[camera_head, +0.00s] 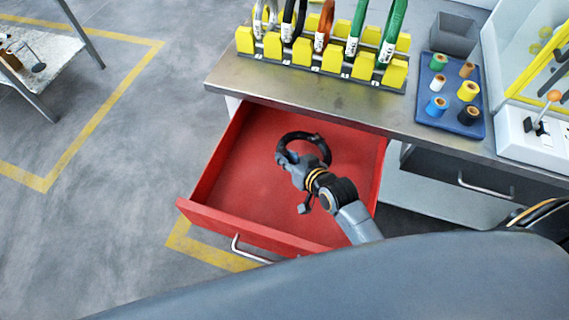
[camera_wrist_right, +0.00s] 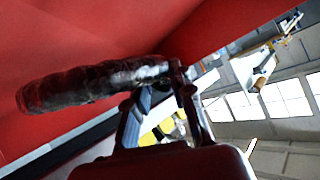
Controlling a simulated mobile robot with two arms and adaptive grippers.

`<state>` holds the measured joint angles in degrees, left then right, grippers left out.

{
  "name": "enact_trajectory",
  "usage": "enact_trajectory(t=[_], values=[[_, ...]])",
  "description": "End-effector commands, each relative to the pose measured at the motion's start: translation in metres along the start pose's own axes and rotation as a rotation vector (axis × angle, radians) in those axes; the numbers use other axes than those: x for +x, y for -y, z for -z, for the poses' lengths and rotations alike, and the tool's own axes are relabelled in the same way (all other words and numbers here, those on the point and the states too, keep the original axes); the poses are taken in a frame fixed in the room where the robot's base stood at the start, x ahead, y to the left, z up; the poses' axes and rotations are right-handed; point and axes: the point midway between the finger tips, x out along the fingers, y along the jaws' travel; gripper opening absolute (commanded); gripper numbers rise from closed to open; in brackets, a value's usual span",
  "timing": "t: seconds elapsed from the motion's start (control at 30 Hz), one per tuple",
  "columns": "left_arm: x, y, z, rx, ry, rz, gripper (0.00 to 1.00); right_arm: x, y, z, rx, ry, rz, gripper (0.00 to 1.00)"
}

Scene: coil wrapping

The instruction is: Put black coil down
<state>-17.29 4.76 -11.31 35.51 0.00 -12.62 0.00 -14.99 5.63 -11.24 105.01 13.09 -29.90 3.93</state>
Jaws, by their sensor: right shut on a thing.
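The black coil (camera_head: 318,139) is a dark ring over the open red drawer (camera_head: 245,170) in the head view. My right gripper (camera_head: 287,158) is shut on the near-left part of the ring. In the right wrist view the coil (camera_wrist_right: 85,85) is a dark, glossy band reaching left from the fingertips of my right gripper (camera_wrist_right: 165,85), with the drawer's red surface (camera_wrist_right: 80,35) behind it. I cannot tell whether the coil touches the drawer floor. My left gripper is not in view.
The workbench (camera_head: 300,93) behind the drawer carries a yellow rack (camera_head: 332,60) with several coloured coils. A blue tray (camera_head: 452,120) of spools and a grey bin (camera_head: 453,33) stand to its right. The drawer floor around the coil is bare.

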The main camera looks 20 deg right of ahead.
Motion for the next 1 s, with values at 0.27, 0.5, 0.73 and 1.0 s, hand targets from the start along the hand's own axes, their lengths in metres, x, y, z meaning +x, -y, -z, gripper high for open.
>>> enact_trajectory(t=[0.27, 0.5, 0.73, 1.0], values=[[0.006, 0.0, 0.002, 0.0, -0.003, 0.0, 0.4, 0.021, 0.0, -0.017, -0.004, -0.001, 0.0, 0.0], [0.008, -0.002, 0.002, 0.001, -0.003, -0.003, 0.4, 0.029, -0.005, -0.03, -0.003, -0.006, 0.0, 0.0], [0.008, -0.004, 0.002, 0.002, -0.004, -0.005, 0.4, 0.029, -0.005, -0.03, -0.003, -0.005, 0.0, 0.0], [0.008, -0.004, 0.002, 0.002, -0.004, -0.005, 0.4, 0.029, -0.005, -0.033, -0.001, 0.0, -0.001, 0.45]])
